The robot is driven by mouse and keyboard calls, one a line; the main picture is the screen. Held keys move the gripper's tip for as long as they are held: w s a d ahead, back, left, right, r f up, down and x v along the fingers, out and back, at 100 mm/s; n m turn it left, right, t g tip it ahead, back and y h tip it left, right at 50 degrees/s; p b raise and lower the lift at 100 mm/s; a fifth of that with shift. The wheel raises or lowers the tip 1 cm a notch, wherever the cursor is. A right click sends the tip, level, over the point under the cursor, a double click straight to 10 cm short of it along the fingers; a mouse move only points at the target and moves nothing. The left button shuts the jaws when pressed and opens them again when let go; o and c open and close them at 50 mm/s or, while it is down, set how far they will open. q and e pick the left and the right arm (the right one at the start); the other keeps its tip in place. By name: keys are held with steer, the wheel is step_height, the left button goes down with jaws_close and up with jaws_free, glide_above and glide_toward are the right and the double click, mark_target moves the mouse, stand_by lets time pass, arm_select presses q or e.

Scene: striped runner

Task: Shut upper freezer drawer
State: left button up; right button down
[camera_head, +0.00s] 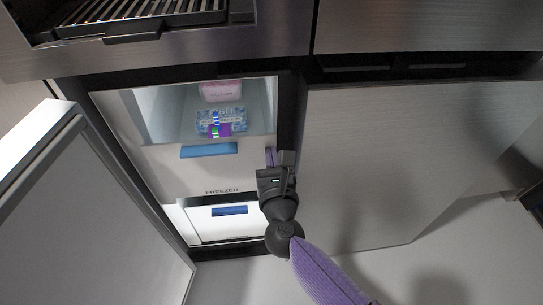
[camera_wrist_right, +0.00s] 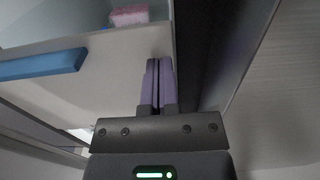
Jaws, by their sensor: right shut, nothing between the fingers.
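The upper freezer drawer (camera_head: 170,168) is pulled out below the open freezer compartment, with a blue handle (camera_head: 209,150) on its white front. In the right wrist view its front (camera_wrist_right: 105,85) and blue handle (camera_wrist_right: 42,65) show at the left. My right gripper (camera_head: 271,152) is shut and empty at the right end of the drawer front. In the wrist view its purple fingers (camera_wrist_right: 159,75) are together and overlap the drawer's right edge; I cannot tell whether they touch. My left gripper is not in view.
A pink package (camera_head: 222,91) and a blue-white package (camera_head: 222,119) lie in the drawer. A lower drawer with a blue handle (camera_head: 230,211) is underneath. The open freezer door (camera_head: 95,220) stands at the left. A closed steel panel (camera_head: 400,150) is at the right.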

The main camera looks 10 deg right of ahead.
mark_target(269, 139)
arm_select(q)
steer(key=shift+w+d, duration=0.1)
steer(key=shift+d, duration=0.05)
arm_select(e)
steer(key=shift+w, duration=0.1)
steer(key=w+b, duration=0.1)
steer(key=w, duration=0.3)
steer(key=shift+f, duration=0.15)
steer(key=shift+w+d+r, duration=0.1)
steer(key=shift+r, duration=0.35)
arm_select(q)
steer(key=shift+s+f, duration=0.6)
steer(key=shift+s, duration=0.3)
